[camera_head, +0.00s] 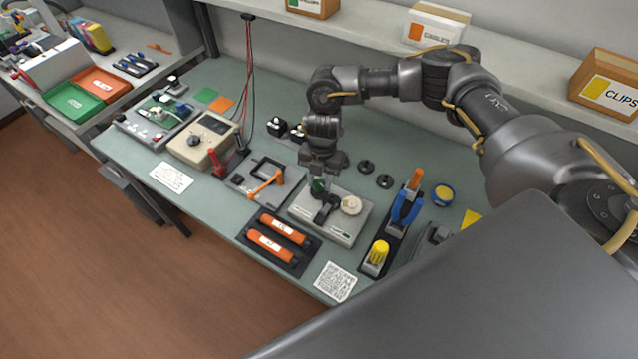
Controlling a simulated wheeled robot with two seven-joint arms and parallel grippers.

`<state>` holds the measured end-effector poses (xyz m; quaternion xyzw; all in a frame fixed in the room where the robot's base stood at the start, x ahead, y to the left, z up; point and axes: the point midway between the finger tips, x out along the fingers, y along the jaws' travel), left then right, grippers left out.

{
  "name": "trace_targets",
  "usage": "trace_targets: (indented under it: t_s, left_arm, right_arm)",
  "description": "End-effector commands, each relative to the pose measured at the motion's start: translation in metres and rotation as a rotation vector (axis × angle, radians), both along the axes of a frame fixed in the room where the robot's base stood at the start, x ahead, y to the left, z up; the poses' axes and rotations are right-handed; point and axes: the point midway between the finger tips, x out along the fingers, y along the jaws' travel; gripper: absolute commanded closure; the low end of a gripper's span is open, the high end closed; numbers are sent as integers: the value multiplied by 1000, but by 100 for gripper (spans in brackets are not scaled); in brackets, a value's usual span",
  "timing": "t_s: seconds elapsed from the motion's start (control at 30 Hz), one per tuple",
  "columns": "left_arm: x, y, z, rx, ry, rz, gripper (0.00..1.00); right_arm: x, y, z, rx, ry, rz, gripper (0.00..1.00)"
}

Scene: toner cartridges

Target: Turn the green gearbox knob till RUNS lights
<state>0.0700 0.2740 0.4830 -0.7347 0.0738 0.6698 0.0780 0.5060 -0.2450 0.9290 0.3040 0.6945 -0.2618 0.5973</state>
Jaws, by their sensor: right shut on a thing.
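The gearbox (349,232) is a light grey flat box on the green-grey bench, with a black lever part (327,209), a cream round dial (351,205) and a green knob (318,188) at its back left. My right gripper (323,183) reaches down from above and is shut on the green knob; its fingers hide part of the knob. A small green mark (346,235) shows on the front of the box, too small to read, so I cannot tell whether it is the RUNS light or is lit. My left gripper is not in view.
Orange cartridges (270,246) lie in a black tray in front of the gearbox. A stand with blue-handled pliers (404,208) and a yellow-capped item (377,254) is close on the right. A plate with an orange handle (265,184) is left. Black discs (367,167) lie behind.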

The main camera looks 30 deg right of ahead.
Motion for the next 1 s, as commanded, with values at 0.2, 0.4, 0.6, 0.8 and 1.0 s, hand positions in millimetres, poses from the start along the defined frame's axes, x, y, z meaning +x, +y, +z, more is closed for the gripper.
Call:
trace_targets:
  t_s: [0.2,0.4,0.6,0.8,1.0]
  left_arm:
    - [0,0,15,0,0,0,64]
    - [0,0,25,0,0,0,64]
    - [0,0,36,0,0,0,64]
    - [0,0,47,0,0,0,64]
    - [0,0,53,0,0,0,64]
  right_arm:
    - [0,0,3,0,0,-106,82]
    - [0,-1,3,-1,0,-199,82]
    - [-1,-1,3,-1,1,-287,82]
    - [-1,-1,3,0,1,-373,82]
    - [0,-1,2,-1,-1,-434,82]
